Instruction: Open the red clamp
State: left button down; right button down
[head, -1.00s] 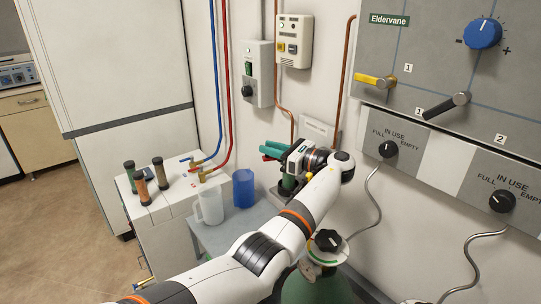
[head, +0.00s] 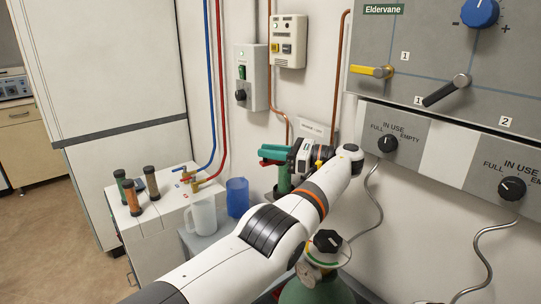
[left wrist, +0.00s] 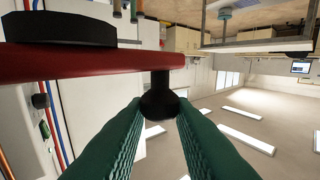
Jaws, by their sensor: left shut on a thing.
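My left gripper (head: 268,154) is at the end of the white arm, near the wall behind the small grey table. In the left wrist view its green fingers (left wrist: 158,125) are shut on a black ball knob (left wrist: 158,102). The knob sits on a short black stem at the end of a flat red bar, which looks like the red clamp's lever (left wrist: 95,62). A round black part (left wrist: 60,28) lies against the bar's left end. In the head view the gripper and arm hide most of the clamp. My right gripper is in neither view.
A white jug (head: 202,215) and a blue mug (head: 237,197) stand on the grey table, left of my arm. A green gas cylinder (head: 315,292) with a black knob stands close to its right. The valve panel (head: 430,60) is to the right. Copper pipes run up the wall.

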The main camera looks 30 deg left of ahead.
pick_arm(q)
jog(key=shift+f, duration=0.1)
dwell(0.3)
jog(key=c, duration=1.2)
grip_release()
jog(key=shift+c, duration=0.2)
notch_tip(320, 180, up, 10)
jog(key=shift+p, duration=0.35)
